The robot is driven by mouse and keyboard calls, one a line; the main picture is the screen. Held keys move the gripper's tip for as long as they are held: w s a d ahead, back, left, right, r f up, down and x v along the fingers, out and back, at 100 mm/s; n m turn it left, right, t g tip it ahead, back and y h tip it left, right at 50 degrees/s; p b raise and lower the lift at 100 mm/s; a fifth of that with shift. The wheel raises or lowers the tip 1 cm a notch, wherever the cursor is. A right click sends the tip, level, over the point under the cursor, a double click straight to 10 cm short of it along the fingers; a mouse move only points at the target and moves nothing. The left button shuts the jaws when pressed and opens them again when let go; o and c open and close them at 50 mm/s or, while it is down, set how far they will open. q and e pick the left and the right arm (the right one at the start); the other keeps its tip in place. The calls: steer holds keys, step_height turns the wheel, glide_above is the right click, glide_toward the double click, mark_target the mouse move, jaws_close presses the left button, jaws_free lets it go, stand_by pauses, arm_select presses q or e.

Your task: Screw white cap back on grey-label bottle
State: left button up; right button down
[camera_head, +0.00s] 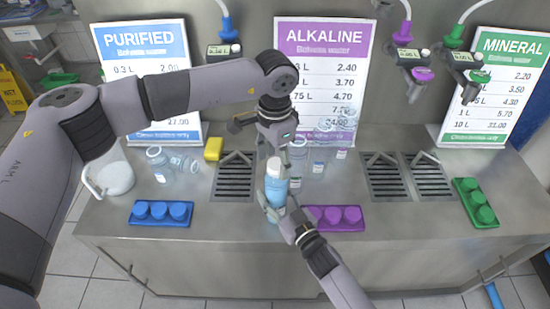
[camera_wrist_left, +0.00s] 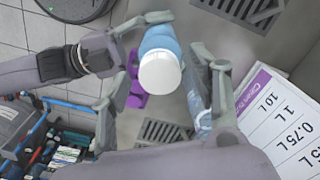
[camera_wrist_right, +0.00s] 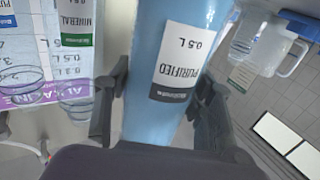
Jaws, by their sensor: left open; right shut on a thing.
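A blue bottle (camera_head: 276,188) stands upright near the counter's front edge. The right wrist view shows its white PURIFIED 0.5 L label with a dark grey strip (camera_wrist_right: 180,62). The white cap (camera_wrist_left: 160,72) sits on top of the bottle; I cannot tell how tightly. It also shows in the head view (camera_head: 274,164). My right gripper (camera_wrist_right: 158,100) is shut on the bottle's body, a finger on each side. My left gripper (camera_head: 275,143) is open above the cap, pointing down. In the left wrist view, its fingers are spread either side of the cap, apart from it.
A purple cap tray (camera_head: 335,227) lies just right of the bottle, and a blue one (camera_head: 160,222) lies to the left. Several clear bottles stand behind the bottle. A yellow sponge (camera_head: 213,149), a white jug (camera_head: 113,179) and drain grates (camera_head: 233,187) are on the counter.

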arm_select(q)
steer(key=shift+r, duration=2.25)
steer(key=shift+c, duration=0.3)
